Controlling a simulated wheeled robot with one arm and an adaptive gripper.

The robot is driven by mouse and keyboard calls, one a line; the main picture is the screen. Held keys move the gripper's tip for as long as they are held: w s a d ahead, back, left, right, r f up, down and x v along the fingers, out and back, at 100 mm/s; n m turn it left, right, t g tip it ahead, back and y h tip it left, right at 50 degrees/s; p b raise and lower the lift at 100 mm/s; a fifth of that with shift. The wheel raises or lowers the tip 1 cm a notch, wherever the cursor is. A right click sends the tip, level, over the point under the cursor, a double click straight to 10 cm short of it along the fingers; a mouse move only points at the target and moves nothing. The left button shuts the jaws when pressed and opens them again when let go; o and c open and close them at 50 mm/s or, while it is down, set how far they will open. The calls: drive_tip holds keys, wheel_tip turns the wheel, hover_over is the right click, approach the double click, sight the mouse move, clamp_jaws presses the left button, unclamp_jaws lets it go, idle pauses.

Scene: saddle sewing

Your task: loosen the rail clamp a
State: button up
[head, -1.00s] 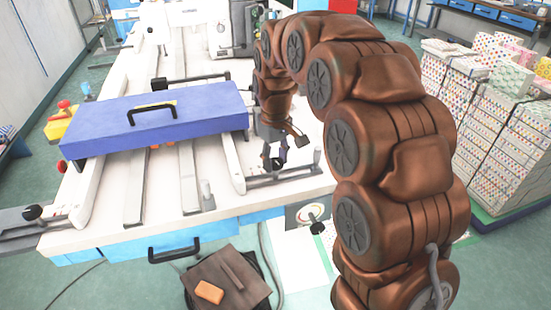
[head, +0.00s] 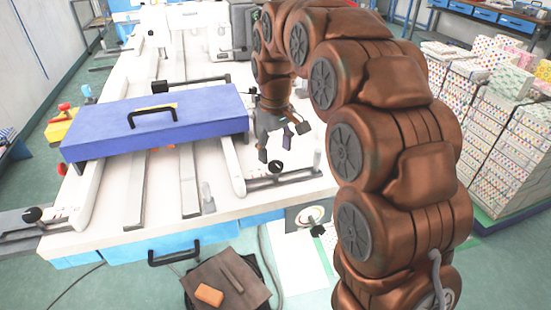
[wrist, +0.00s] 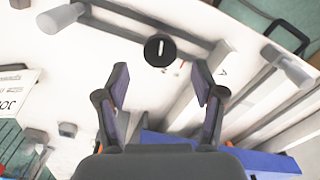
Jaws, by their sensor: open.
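A rail clamp has a round black knob (head: 276,167) with a pale mark, on a dark bar at the table's front right. In the wrist view the knob (wrist: 160,50) lies ahead of the fingertips, centred between them, with its white line nearly upright in the picture. My gripper (head: 276,151) is open and empty, just above and behind the knob. Its two fingers also show spread in the wrist view (wrist: 161,84), apart from the knob. Similar black knobs sit at the front left (head: 32,214) and behind the blue box (head: 160,86).
A blue box with a black handle (head: 155,125) lies across the rails, left of my gripper. A short grey post (head: 317,160) stands at the bar's right end. A blue drawer (head: 130,249) is below the table front. White table surface is clear right of my gripper.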

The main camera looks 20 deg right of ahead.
sight(276, 165)
wheel_tip(276, 165, up, 8)
idle(0.5)
drive_tip(key=s+f+m+g+p, duration=0.1)
drive_tip(key=s+f+m+p, duration=0.1)
drive_tip(key=s, duration=1.5)
drive_tip(key=s+f+m+p, duration=0.2)
drive_tip(key=s+p, duration=0.3)
drive_tip(key=s, duration=1.3)
drive_tip(key=shift+f+m+g+p, duration=0.4)
drive_tip(key=shift+f, duration=0.5)
